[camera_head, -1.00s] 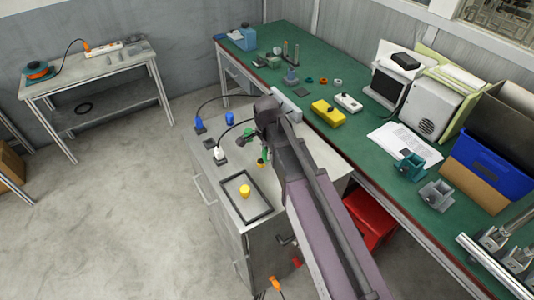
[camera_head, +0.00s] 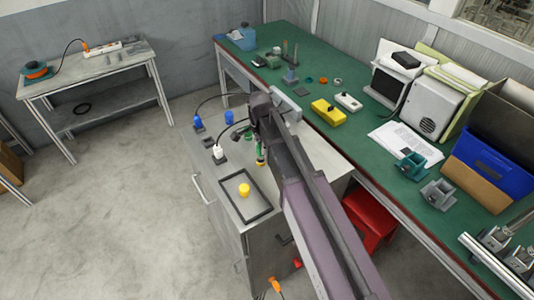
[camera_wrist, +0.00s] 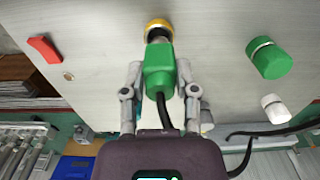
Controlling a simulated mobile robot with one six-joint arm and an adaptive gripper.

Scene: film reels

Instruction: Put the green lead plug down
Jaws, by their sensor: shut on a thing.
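My gripper (camera_wrist: 159,92) is shut on the green lead plug (camera_wrist: 158,68), with one finger on each side of it. A dark cable runs from the plug back towards my wrist. The plug's far end meets a yellow ring (camera_wrist: 157,27) in the wrist view; I cannot tell whether they touch. In the head view the green plug (camera_head: 260,150) hangs below my gripper, above the grey cabinet top (camera_head: 221,184). My arm hides part of that top.
A yellow knob (camera_head: 244,190) stands inside a black frame on the cabinet. Blue plugs (camera_head: 229,118) and a white plug (camera_head: 218,153) stand behind. Another green cylinder (camera_wrist: 270,60) and a red piece (camera_wrist: 44,48) show in the wrist view. The green bench (camera_head: 306,75) borders the right.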

